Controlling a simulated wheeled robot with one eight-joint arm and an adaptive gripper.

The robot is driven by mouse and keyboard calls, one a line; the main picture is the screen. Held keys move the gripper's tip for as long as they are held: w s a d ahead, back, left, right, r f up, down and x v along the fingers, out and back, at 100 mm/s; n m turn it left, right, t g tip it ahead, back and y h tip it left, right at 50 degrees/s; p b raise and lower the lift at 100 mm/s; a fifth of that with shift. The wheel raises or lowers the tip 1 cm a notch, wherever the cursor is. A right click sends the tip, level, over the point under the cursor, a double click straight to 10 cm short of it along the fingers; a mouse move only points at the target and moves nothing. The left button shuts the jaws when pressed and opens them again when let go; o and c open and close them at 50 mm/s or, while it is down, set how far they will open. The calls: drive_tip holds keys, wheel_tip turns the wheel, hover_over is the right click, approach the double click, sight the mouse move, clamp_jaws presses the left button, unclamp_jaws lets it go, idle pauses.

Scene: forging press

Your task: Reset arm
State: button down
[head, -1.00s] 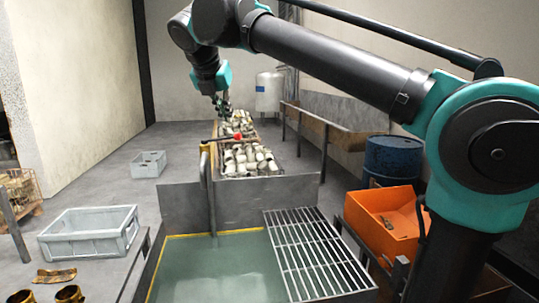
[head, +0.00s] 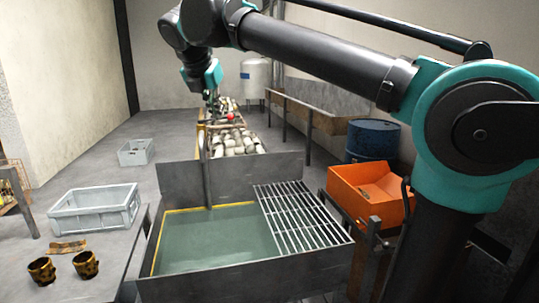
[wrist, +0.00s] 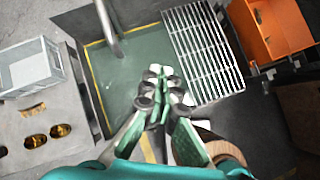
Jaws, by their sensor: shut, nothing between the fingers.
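My gripper (wrist: 162,82) is shut and empty in the wrist view, with its fingertips together. In that view it hangs over the green-floored tank (wrist: 118,85) and left of the metal grate (wrist: 200,50). In the head view my gripper (head: 211,100) points down at the end of my raised arm, in front of the bin of pale metal parts (head: 236,143). The arm crosses the top of the head view from the right. The fingertips are small and partly lost against the parts behind them there.
The tank (head: 215,240) with its grate (head: 300,215) stands in front. An orange bin (head: 370,190) and a blue drum (head: 372,139) are at right. A grey crate (head: 95,212) and brass-coloured cups (head: 86,264) are at left. A smaller crate (head: 136,152) stands on open floor.

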drive_tip(key=w+d+f+m+g, duration=0.1)
drive_tip(key=d+f+m, duration=0.8)
drive_tip(key=f, duration=0.4)
drive_tip(key=w+d+f+m+g, duration=0.1)
drive_tip(key=d+f+m+g, duration=0.1)
drive_tip(key=d+f+m, duration=0.75)
drive_tip(key=s+d+f+m, duration=0.4)
drive_tip(key=s+d+f, duration=0.1)
drive_tip(key=f, duration=0.3)
drive_tip(key=s+d+f+m, duration=0.5)
drive_tip(key=s+f, duration=0.1)
drive_tip(key=f, duration=0.3)
drive_tip(key=s+d+f+m+y, duration=0.1)
drive_tip(key=s+d+f+m, duration=0.4)
drive_tip(key=f, duration=0.3)
drive_tip(key=shift+s+f, duration=0.35)
drive_tip(key=shift+s, duration=0.2)
